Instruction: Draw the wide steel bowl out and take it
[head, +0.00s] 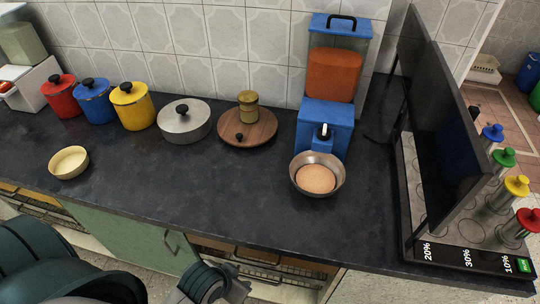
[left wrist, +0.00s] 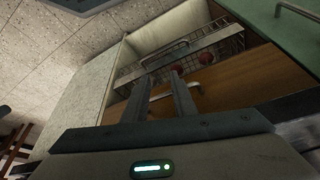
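The wide steel bowl (head: 299,166) sits at the foot of the blue dispenser (head: 325,122), below its spout, near the counter's front. Light brown grainy stuff lies in it. My left gripper (left wrist: 161,80) shows two dark fingers apart with nothing between them in the left wrist view, over the open drawer area below the counter. In the head view only part of my left wrist shows at the bottom, left of and below the bowl; its fingertips are hidden there. The bowl does not show in the left wrist view. My right gripper is in neither view.
A wooden board (head: 262,132), a lidded steel pot (head: 185,125) and coloured canisters (head: 132,108) stand along the wall. A small tan bowl (head: 69,163) is at left. A dark upright panel (head: 440,110) stands at right. A wire-basket drawer (left wrist: 190,60) is below the counter. The counter's front middle is clear.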

